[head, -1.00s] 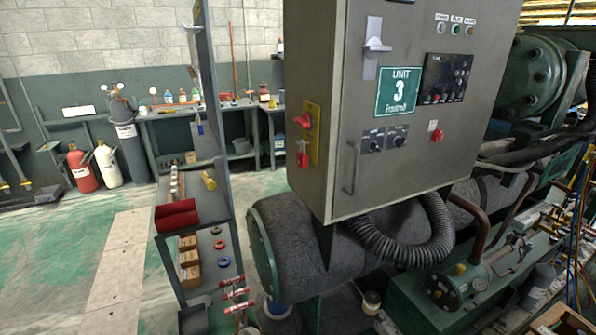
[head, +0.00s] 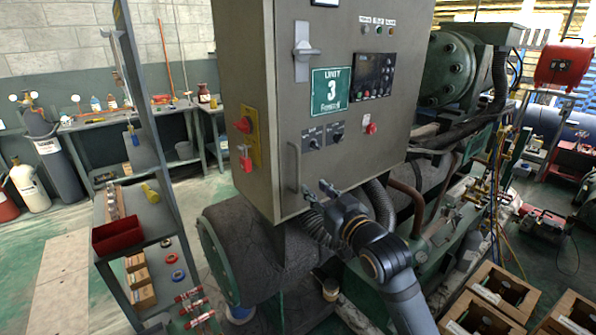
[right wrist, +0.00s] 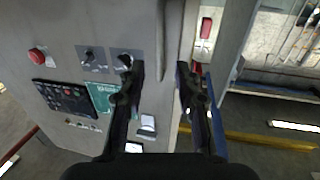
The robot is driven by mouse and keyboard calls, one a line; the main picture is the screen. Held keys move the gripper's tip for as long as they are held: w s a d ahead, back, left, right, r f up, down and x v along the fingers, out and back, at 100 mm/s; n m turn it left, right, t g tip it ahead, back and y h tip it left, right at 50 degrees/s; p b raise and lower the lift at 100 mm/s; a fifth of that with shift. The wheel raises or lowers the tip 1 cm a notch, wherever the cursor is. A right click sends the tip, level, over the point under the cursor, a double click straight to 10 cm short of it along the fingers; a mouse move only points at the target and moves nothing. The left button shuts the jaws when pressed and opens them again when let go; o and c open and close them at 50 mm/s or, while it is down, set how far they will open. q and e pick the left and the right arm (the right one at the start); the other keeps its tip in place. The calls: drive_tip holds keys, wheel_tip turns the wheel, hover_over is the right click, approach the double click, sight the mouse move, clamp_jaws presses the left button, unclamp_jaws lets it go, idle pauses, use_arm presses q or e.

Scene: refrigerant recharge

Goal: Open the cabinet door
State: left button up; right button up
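The grey cabinet (head: 245,60) has a door (head: 350,30) on its front face, which looks closed. A thin vertical bar handle (head: 294,168) is on the door's lower left side. A silver latch handle (head: 302,50) is higher up, above the green Unit 3 sign (head: 330,90). My right gripper (head: 320,191) is just right of the bar handle's lower end, in front of the door. In the right wrist view the fingers (right wrist: 160,78) are spread apart and facing the door (right wrist: 65,125), with no object visibly gripped. My left gripper is not in view.
Red switches (head: 246,150) are on the cabinet's left side. Knobs (head: 325,135) and a red button (head: 371,128) are on the door. A shelf rack with a red bin (head: 117,233) stands at left. Hoses and a large tank (head: 255,250) lie below.

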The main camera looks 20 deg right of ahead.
sight(299, 173)
drive_tip(key=w, duration=0.3)
drive_tip(key=w+a+p, duration=0.1)
drive_tip(key=w, duration=0.3)
drive_tip(key=w+p, duration=0.1)
drive_tip(key=w, duration=0.2)
drive_tip(key=shift+w+a, duration=0.2)
drive_tip(key=shift+a, duration=0.1)
drive_tip(key=shift+c, duration=0.4)
clamp_jaws()
